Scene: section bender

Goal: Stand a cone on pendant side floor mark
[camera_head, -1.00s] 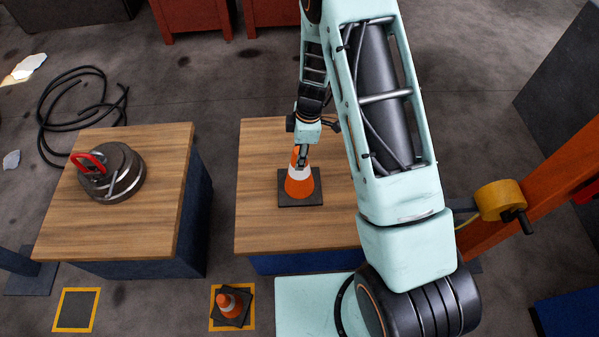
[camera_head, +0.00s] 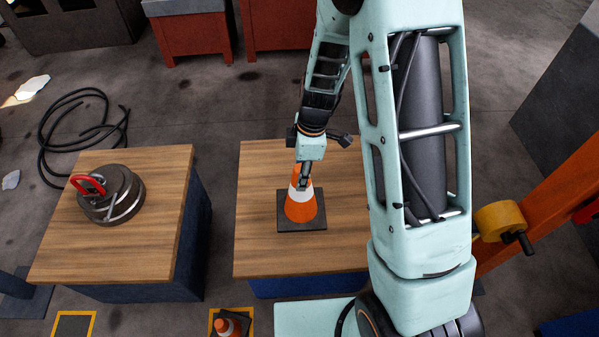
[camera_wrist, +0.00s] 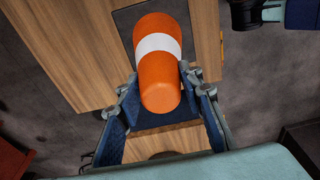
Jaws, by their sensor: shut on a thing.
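An orange cone with a white band (camera_head: 306,209) stands upright on its dark square base on the wooden table (camera_head: 255,250). My gripper (camera_head: 304,183) is shut on its upper part from above. In the wrist view the cone (camera_wrist: 158,65) lies between the two fingers of my gripper (camera_wrist: 160,95). A second, smaller-looking orange cone (camera_head: 224,326) stands on a yellow-outlined floor mark (camera_head: 212,318) at the bottom edge. Another yellow-outlined floor mark (camera_head: 75,314) at bottom left shows no cone; both marks are cut off. I cannot tell which is the pendant side mark.
A second wooden table (camera_head: 150,240) at left holds round dark metal discs (camera_head: 120,195) with a red handle. A black hose (camera_head: 75,105) lies on the floor behind. An orange beam with a yellow part (camera_head: 500,221) stands at right. Red cabinets (camera_head: 190,35) are at the back.

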